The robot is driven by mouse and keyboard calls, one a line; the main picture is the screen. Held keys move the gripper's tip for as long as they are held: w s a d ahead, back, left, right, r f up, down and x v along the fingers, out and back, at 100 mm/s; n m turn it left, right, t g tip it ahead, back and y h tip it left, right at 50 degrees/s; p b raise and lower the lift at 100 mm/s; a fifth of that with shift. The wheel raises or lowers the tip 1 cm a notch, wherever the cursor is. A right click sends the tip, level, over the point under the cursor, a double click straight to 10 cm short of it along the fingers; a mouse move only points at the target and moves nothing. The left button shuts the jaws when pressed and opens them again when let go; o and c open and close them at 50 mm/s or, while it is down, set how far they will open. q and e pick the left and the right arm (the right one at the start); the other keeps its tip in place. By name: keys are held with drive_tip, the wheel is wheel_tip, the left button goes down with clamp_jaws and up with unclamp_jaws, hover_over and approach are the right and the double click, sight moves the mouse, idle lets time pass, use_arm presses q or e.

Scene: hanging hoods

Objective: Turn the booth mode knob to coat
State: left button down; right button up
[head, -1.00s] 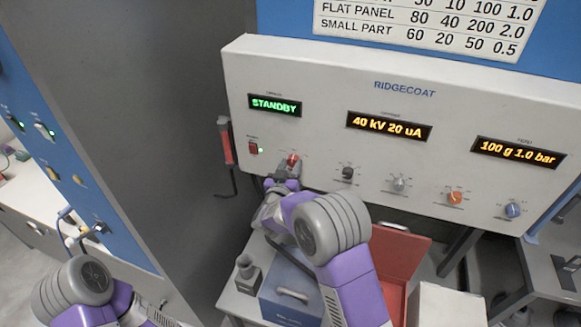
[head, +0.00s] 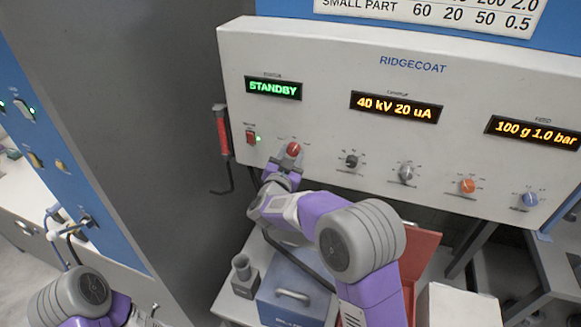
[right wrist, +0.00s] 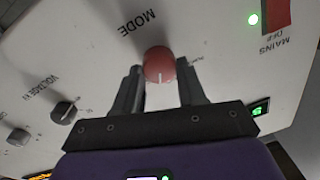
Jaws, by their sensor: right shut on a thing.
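The red mode knob (head: 293,149) is on the front of the white Ridgecoat control panel (head: 325,65), under the green display (head: 273,88) that reads STANDBY. In the right wrist view the knob (right wrist: 158,65) sits beside the word MODE, its white pointer line turned toward my gripper. My right gripper (head: 285,168) is at the knob from below and is shut on it, one finger on each side. The knob's position labels are too small or hidden to read. My left arm shows at the lower left, but its gripper is out of view.
To the right are a black knob (head: 351,161), a grey knob (head: 406,172), an orange knob (head: 467,186) and a blue knob (head: 529,200). The mains switch (head: 251,138) is close on the left. A blue toolbox (head: 295,290) stands below my right arm.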

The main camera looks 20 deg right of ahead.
drive_tip(key=m+b, duration=0.4)
drive_tip(key=b, duration=0.1)
drive_tip(key=shift+f, duration=0.3)
drive_tip(key=shift+r+m+b, duration=0.15)
drive_tip(key=shift+m+b, duration=1.1)
drive_tip(key=shift+m, duration=0.05)
drive_tip(key=o, duration=1.1)
drive_tip(key=shift+c, duration=0.2)
drive_tip(key=shift+s, duration=0.1)
drive_tip(key=v, duration=0.7)
drive_tip(key=shift+a, duration=0.25)
drive_tip(key=shift+s, duration=0.15)
